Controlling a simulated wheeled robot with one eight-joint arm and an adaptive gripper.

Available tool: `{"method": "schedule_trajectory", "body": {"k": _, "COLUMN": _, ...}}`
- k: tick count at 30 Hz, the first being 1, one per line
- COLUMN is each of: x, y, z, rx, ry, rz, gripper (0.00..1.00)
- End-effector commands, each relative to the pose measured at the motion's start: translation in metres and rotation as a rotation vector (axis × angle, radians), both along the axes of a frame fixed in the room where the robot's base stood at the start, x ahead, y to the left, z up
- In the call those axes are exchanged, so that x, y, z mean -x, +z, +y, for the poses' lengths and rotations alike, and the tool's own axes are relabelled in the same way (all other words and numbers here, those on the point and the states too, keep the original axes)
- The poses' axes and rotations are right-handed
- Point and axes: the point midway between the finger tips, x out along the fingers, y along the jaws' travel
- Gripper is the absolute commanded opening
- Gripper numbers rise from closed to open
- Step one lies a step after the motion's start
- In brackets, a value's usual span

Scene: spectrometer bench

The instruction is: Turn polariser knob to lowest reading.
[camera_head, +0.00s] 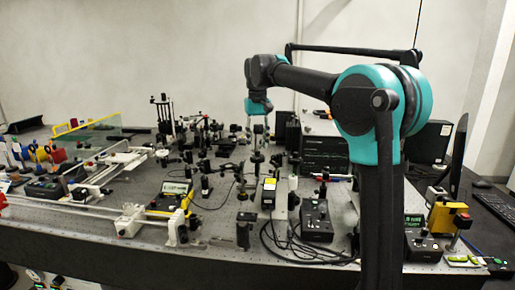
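My arm reaches over the optical bench from the right, with its teal wrist pointing down. My gripper (258,128) is small and dark at the end of the wrist, above the middle of the bench among several optical mounts. I cannot see whether its fingers are open or shut, or whether they touch anything. The polariser knob cannot be made out among the small dark mounts. A yellow-edged meter (175,188) with a pale display stands left of centre. Another small display (414,220) shows green at the right. Neither reading is legible.
The grey perforated bench (90,222) is crowded with posts and mounts. A black control box (316,220) with loose cables stands front centre. Black instrument boxes (325,150) stand behind it. White rails (100,180) run along the left. A keyboard (490,205) lies at the right.

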Motion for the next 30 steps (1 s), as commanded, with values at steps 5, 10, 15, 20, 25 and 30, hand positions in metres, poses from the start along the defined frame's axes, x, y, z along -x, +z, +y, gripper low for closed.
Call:
{"method": "schedule_trajectory", "body": {"k": 5, "x": 0.000, "y": -0.019, "z": 0.000, "rx": 0.000, "ry": 0.000, "rz": 0.000, "gripper": 0.37}}
{"method": "schedule_trajectory", "body": {"k": 10, "x": 0.000, "y": -0.024, "z": 0.000, "rx": 0.000, "ry": 0.000, "rz": 0.000, "gripper": 0.37}}
{"method": "schedule_trajectory", "body": {"k": 15, "x": 0.000, "y": -0.024, "z": 0.000, "rx": 0.000, "ry": 0.000, "rz": 0.000, "gripper": 0.37}}
{"method": "schedule_trajectory", "body": {"k": 20, "x": 0.000, "y": -0.024, "z": 0.000, "rx": 0.000, "ry": 0.000, "rz": 0.000, "gripper": 0.23}}
{"method": "schedule_trajectory", "body": {"k": 25, "x": 0.000, "y": -0.024, "z": 0.000, "rx": 0.000, "ry": 0.000, "rz": 0.000, "gripper": 0.02}}
{"method": "schedule_trajectory", "body": {"k": 30, "x": 0.000, "y": -0.024, "z": 0.000, "rx": 0.000, "ry": 0.000, "rz": 0.000, "gripper": 0.00}}
